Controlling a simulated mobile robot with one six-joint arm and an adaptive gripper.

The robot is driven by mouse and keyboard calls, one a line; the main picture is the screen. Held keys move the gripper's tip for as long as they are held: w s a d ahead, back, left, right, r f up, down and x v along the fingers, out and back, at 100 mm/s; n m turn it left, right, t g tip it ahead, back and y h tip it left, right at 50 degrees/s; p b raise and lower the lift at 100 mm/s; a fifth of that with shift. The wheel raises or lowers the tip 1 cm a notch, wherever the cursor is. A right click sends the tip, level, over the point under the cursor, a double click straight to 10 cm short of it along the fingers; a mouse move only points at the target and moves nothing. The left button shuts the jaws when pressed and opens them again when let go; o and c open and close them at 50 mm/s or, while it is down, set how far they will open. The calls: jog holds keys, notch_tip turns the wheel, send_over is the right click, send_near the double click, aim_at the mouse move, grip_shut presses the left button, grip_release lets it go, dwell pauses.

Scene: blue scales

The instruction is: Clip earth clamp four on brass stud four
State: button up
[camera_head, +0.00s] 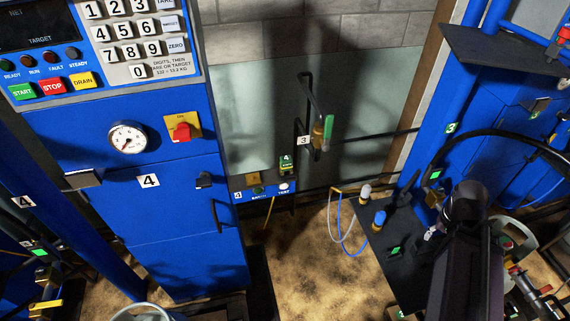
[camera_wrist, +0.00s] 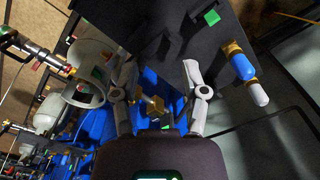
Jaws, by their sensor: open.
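A small green tag marked 4 (camera_head: 286,160) stands on a narrow blue-fronted ledge (camera_head: 266,192) beside cabinet 4, with a brass-coloured block (camera_head: 252,178) to its left. Which of these is clamp four and which is stud four is too small to tell. My gripper (camera_wrist: 155,65) is open, its two pale fingers wide apart, with nothing seen held between them. In the wrist view it is over the edge of a black shelf (camera_wrist: 160,15). In the head view my dark arm is at lower right, well away from the ledge, and hides part of the shelf area.
The black shelf carries a blue-capped fitting (camera_head: 380,218), a white-capped one (camera_head: 365,190) and a green square (camera_head: 395,250). A green-handled brass fitting (camera_head: 324,132) hangs near label 3. Cabinet 4 (camera_head: 130,230) stands left.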

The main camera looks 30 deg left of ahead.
jog(key=o, duration=0.4)
jog(key=shift+a, duration=0.2)
jog(key=shift+o, duration=0.2)
notch_tip(320, 180, up, 15)
jog(key=n+p, duration=0.8)
jog(key=p, duration=0.7)
send_over(286, 166)
jog(key=w, duration=0.1)
jog(key=shift+a+r, duration=0.1)
jog(key=shift+a, duration=0.25)
jog(key=shift+f, duration=0.25)
notch_tip(286, 166, down, 9)
jog(key=b, duration=0.9)
jog(key=shift+w+r, duration=0.1)
jog(key=shift+r, duration=0.1)
